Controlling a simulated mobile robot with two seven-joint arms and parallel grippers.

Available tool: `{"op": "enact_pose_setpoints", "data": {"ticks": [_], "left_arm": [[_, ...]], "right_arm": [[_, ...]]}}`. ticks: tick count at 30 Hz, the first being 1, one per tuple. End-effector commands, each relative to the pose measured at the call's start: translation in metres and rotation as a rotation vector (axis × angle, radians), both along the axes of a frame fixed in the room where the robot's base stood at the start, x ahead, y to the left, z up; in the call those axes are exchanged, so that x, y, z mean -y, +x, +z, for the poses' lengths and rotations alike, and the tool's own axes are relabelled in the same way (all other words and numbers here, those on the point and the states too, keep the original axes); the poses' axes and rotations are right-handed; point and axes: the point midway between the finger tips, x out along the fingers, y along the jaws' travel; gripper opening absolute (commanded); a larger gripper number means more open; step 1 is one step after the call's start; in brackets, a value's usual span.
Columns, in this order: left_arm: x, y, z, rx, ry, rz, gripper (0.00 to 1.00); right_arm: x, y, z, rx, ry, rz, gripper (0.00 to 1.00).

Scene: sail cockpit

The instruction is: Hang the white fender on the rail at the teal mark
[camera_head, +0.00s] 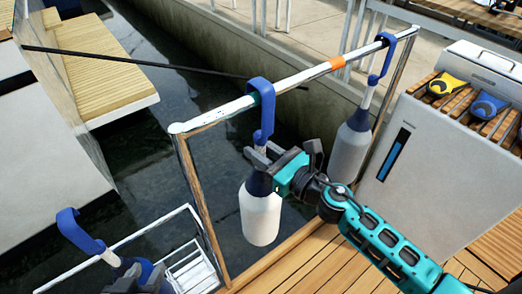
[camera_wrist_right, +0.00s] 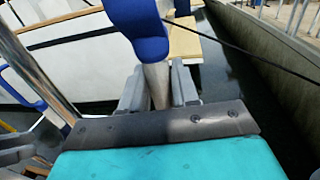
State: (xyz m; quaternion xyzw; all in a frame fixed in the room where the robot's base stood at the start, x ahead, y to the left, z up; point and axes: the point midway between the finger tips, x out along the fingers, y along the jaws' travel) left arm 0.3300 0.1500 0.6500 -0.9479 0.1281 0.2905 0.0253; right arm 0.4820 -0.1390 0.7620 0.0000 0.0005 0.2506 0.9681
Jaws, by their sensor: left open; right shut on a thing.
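The white fender (camera_head: 260,212) hangs upright below my right gripper (camera_head: 262,158), which is shut on its stem just above the navy cap. The stem also shows between the fingers in the right wrist view (camera_wrist_right: 157,85). Its blue hook (camera_head: 262,105) overlaps the rail (camera_head: 215,115), its top above the bar; I cannot tell whether it bears on it. A sliver of the teal mark (camera_head: 252,95) shows beside the hook, which hides most of it. My left gripper (camera_head: 138,280) is open at the bottom left, beside another fender's navy cap and blue hook (camera_head: 78,230), partly cut off.
A grey fender (camera_head: 350,150) hangs near the rail's right end. An orange mark (camera_head: 337,62) is on the rail between the two hooks. A dark line (camera_head: 150,62) crosses behind the rail over water. A white cabinet (camera_head: 440,150) with winch-handle-like tools stands right.

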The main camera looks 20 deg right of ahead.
Motion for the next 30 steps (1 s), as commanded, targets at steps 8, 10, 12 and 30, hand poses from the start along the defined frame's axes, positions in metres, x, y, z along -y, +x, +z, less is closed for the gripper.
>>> {"op": "enact_pose_setpoints", "data": {"ticks": [8,10,12,30], "left_arm": [[0.0012,0.0005,-0.0029,0.001,-0.005,0.003,0.43],[0.0018,0.0007,-0.0025,0.001,-0.008,0.005,0.43],[0.0022,0.0009,-0.0023,0.000,-0.010,0.006,0.43],[0.0015,0.0009,-0.0029,0.001,-0.006,0.004,0.43]], "right_arm": [[-0.0002,0.0007,-0.0006,0.005,0.002,0.000,0.00],[0.0000,0.0007,-0.0005,0.005,0.002,0.000,0.00],[0.0000,0.0007,-0.0004,0.005,0.002,0.000,0.00],[0.0004,-0.0012,-0.0051,-0.003,-0.001,0.000,0.59]]}}
